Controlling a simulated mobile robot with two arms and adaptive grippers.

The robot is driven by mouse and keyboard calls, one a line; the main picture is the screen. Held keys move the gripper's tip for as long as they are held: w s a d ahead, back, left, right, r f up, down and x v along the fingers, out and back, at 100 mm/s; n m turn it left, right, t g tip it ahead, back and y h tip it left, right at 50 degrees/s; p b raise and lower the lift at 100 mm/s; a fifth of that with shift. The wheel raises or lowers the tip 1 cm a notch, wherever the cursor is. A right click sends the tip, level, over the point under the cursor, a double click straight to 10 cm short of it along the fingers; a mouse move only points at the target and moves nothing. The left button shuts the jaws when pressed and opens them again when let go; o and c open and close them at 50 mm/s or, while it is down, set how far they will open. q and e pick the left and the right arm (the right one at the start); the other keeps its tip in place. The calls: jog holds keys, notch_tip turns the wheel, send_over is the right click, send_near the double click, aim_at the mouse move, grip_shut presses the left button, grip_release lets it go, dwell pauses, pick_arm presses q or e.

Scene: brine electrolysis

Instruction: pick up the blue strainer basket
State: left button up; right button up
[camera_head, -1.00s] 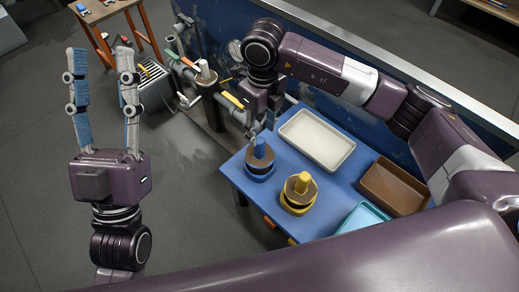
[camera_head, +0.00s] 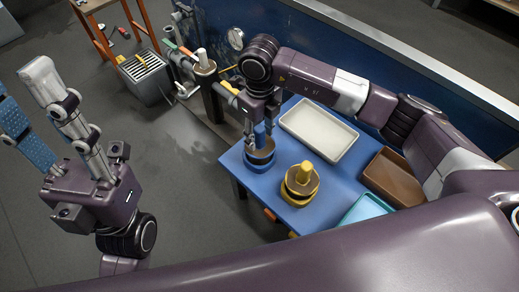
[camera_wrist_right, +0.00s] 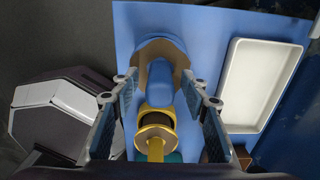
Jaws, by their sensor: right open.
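The blue strainer basket (camera_head: 260,158) stands upright at the table's left end, with a brown disc inside and a thick blue handle. In the right wrist view the basket (camera_wrist_right: 158,48) lies ahead, its handle (camera_wrist_right: 160,88) rising between the finger pads. My right gripper (camera_head: 263,119) is right above it, fingers pointing down. In the wrist view the right gripper (camera_wrist_right: 159,77) is open, one finger on each side of the handle; whether either touches is unclear. My left gripper (camera_head: 18,84) is open and empty over the floor at far left, one finger partly cut off.
A similar yellow basket (camera_head: 301,181) stands close by on the blue table (camera_head: 345,180). A white tray (camera_head: 320,131), a brown tray (camera_head: 388,178) and a teal tray (camera_head: 366,210) lie to the right. Pipes and a gauge (camera_head: 236,39) line the blue wall behind.

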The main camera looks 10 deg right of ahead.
jog(key=shift+f, duration=0.1)
grip_shut()
dwell(0.3)
dwell(0.4)
